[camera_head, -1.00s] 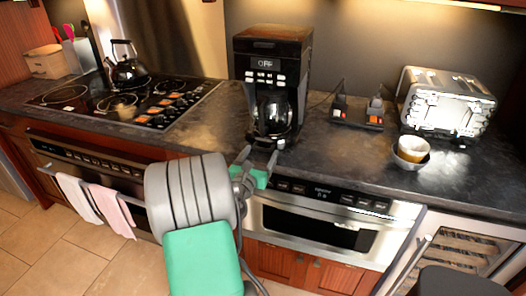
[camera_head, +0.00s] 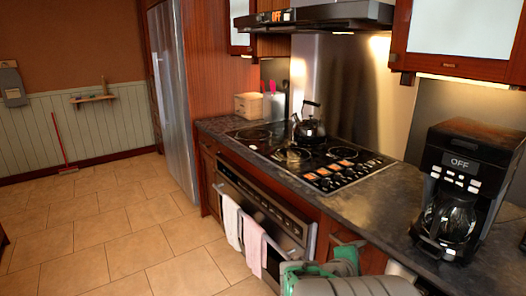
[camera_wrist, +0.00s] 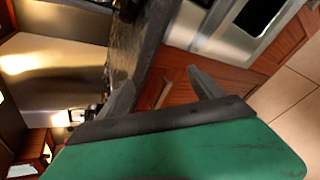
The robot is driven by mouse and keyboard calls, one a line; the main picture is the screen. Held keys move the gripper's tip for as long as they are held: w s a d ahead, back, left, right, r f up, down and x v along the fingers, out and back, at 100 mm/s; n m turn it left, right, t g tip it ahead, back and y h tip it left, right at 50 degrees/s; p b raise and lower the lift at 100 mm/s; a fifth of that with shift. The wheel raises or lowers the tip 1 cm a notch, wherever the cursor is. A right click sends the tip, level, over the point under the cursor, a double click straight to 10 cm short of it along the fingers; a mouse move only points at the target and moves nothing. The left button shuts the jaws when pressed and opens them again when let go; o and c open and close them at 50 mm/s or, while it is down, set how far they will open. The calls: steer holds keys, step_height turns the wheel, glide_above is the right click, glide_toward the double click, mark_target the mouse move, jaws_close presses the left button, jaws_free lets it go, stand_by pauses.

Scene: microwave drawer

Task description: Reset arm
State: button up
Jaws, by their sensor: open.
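My gripper (camera_wrist: 163,92) is open and empty in the wrist view, its two grey fingers spread apart before the wooden cabinet front and counter edge. In the head view, my arm and gripper are at the bottom, right of the middle, in front of the counter front. The fingers are small and partly hidden there. A steel appliance front with a dark window (camera_wrist: 262,14), likely the microwave drawer, shows at the top right of the wrist view, and my gripper is apart from it.
The coffee maker (camera_head: 458,190) stands on the dark counter (camera_head: 385,208) at the right. A kettle (camera_head: 311,124) sits on the cooktop (camera_head: 318,160). Towels (camera_head: 253,246) hang on the oven handle below. The tiled floor (camera_head: 130,235) at the left is clear.

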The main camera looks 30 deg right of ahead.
steer(key=w+a+r+m+t+y+p, duration=0.1)
steer(key=w+a+m+y, duration=0.25)
steer(key=a, duration=0.75)
steer(key=w+a+m+t+y+p, duration=0.1)
steer(key=w+a+m+y, duration=0.3)
steer(key=a, duration=0.8)
steer(key=s+a+r+g+y, duration=0.1)
steer(key=s+a+y, duration=0.1)
steer(key=a, duration=0.6)
steer(key=s+a+r+m+g+y+p, duration=0.1)
steer(key=s+a+r+y, duration=0.1)
steer(key=a, duration=0.7)
steer(key=shift+s+y, duration=0.55)
steer(key=shift+s, duration=0.55)
steer(key=shift+a+r, duration=0.1)
